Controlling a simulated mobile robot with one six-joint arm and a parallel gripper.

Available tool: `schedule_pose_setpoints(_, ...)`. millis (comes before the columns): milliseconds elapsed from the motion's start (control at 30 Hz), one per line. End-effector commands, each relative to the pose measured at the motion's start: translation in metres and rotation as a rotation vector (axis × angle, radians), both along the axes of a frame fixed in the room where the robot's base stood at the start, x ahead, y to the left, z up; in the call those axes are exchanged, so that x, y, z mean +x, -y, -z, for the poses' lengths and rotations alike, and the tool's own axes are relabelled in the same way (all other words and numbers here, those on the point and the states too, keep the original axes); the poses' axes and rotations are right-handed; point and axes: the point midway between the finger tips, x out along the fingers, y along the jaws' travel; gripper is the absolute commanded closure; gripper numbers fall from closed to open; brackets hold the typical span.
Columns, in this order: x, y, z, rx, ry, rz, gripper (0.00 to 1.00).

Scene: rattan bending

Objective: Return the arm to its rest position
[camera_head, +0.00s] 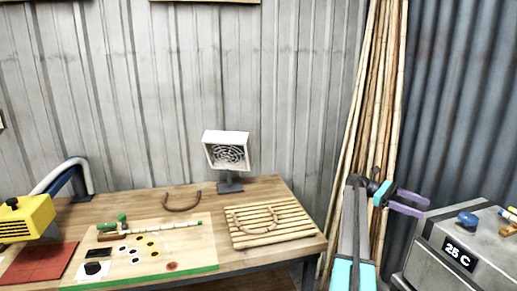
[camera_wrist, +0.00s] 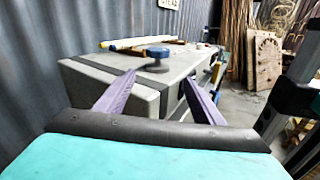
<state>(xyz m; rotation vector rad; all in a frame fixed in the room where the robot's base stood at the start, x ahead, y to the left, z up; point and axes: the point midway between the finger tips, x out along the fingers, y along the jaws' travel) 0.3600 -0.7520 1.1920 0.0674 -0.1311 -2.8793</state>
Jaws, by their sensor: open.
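My gripper (camera_head: 408,202) is at the right in the head view, raised on my arm beside the grey box marked 25 C (camera_head: 468,245). Its two purple fingers are spread apart with nothing between them. In the wrist view my gripper (camera_wrist: 160,98) also shows open, its fingers pointing toward the grey box (camera_wrist: 90,68) and its blue knob (camera_wrist: 157,55). I cannot tell whether the fingers touch the box.
A wooden workbench (camera_head: 285,189) stands at the left, with a slatted rack (camera_head: 268,222), a curved rattan piece (camera_head: 181,206) and a white fan (camera_head: 227,151). Tall poles (camera_head: 366,120) lean on the wall behind my arm. A yellow tool (camera_head: 27,217) is at far left.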

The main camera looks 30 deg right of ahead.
Motion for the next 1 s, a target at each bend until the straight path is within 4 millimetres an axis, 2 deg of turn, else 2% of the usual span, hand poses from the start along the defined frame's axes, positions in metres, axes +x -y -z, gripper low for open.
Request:
schedule_pose_setpoints(33,0.006,-0.009,0.018,0.007,0.013,-0.024,0.38)
schedule_pose_setpoints(267,0.039,-0.044,0.095,0.02,0.097,-0.125,0.38)
schedule_pose_setpoints(467,0.069,-0.087,0.173,0.041,0.194,-0.214,0.38)
schedule_pose_setpoints(700,0.099,-0.154,0.269,0.072,0.325,-0.296,0.38)
schedule_pose_setpoints(867,0.112,-0.204,0.329,0.096,0.416,-0.331,0.38)
schedule_pose_setpoints(1000,0.119,-0.251,0.38,0.12,0.496,-0.349,0.38)
